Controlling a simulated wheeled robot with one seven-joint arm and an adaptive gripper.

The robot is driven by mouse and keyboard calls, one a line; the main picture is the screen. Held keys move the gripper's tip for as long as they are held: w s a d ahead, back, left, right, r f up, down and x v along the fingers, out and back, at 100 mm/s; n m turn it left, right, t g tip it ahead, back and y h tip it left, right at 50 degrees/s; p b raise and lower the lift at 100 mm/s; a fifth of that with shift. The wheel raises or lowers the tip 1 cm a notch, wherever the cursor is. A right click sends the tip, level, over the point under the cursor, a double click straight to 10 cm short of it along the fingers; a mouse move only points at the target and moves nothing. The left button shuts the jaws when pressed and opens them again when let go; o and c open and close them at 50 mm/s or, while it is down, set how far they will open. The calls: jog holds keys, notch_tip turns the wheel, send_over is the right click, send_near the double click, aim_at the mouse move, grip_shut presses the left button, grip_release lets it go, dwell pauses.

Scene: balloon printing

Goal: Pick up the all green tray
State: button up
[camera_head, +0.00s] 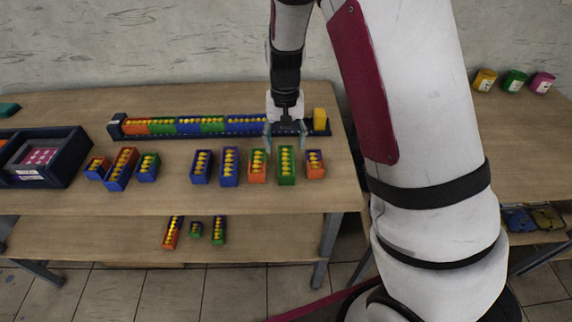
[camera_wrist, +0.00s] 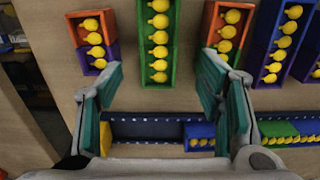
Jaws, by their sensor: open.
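The all green tray (camera_head: 287,181) stands on the table in the row of small trays, second from the right in the head view, with several yellow balloon-shaped pieces in it. It also shows at top centre in the wrist view (camera_wrist: 174,50), its far end cut off by the frame. My gripper (camera_head: 285,138) is open and empty over the table, near the tray's back end. In the wrist view, the fingers of my gripper (camera_wrist: 160,86) stand apart, one to each side of the line of the green tray. They do not appear to touch it.
A long dark rack (camera_head: 290,130) with coloured trays lies behind. A dark blue bin (camera_head: 60,172) sits at the left. More trays lie on the lower shelf (camera_head: 110,238).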

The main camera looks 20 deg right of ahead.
aim_at(286, 159)
jog(key=f, duration=0.5)
jog(key=shift+s+f, duration=0.2)
jog(key=shift+s, duration=0.1)
jog(key=shift+f+p, duration=0.3)
jog(key=shift+f, duration=0.35)
jog(key=shift+c, duration=0.6)
jog(key=c, duration=1.1)
